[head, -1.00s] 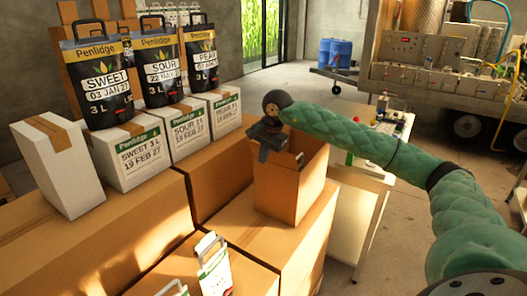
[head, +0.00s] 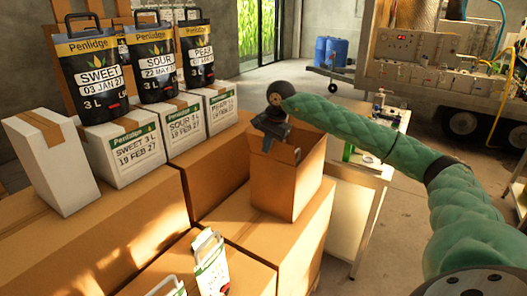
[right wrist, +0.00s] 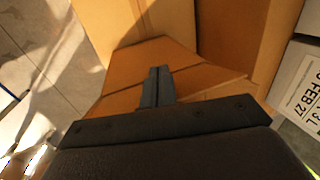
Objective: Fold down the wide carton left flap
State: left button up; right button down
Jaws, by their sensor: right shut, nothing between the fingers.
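The wide carton (head: 283,191) is a brown open-topped box on top of larger brown cartons. My right gripper (head: 268,145) is at its top left edge, with the fingers pointing down. The gripper covers much of that edge, so I cannot tell the left flap's exact angle. In the right wrist view the shut, empty fingers (right wrist: 157,86) are over brown cardboard (right wrist: 158,55), close to it; I cannot tell whether they touch. My left gripper is not in view.
White labelled cartons (head: 133,156) with black Penlidge pouches (head: 96,75) on top stand to the left. White handled packs (head: 211,266) are at the front. A table (head: 362,170) with bottles is behind the carton. Open floor lies to the right.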

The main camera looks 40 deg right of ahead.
jog(key=w+d+f+b, duration=0.2)
jog(key=w+d+b, duration=0.1)
jog(key=d, duration=0.5)
jog(key=shift+w+d+f, duration=0.3)
jog(key=shift+d+f, duration=0.05)
jog(key=shift+f, duration=0.05)
dwell(0.5)
jog(key=shift+f, duration=0.15)
jog(key=shift+f+b, duration=0.55)
jog(key=shift+r, duration=0.1)
jog(key=w+a+p+v, duration=0.1)
jog(key=w+p+v, duration=0.2)
jog(key=v, duration=1.1)
jog(key=r+p, duration=0.1)
jog(key=p, duration=0.2)
jog(key=shift+a+p, duration=0.15)
jog(key=shift+p, duration=0.25)
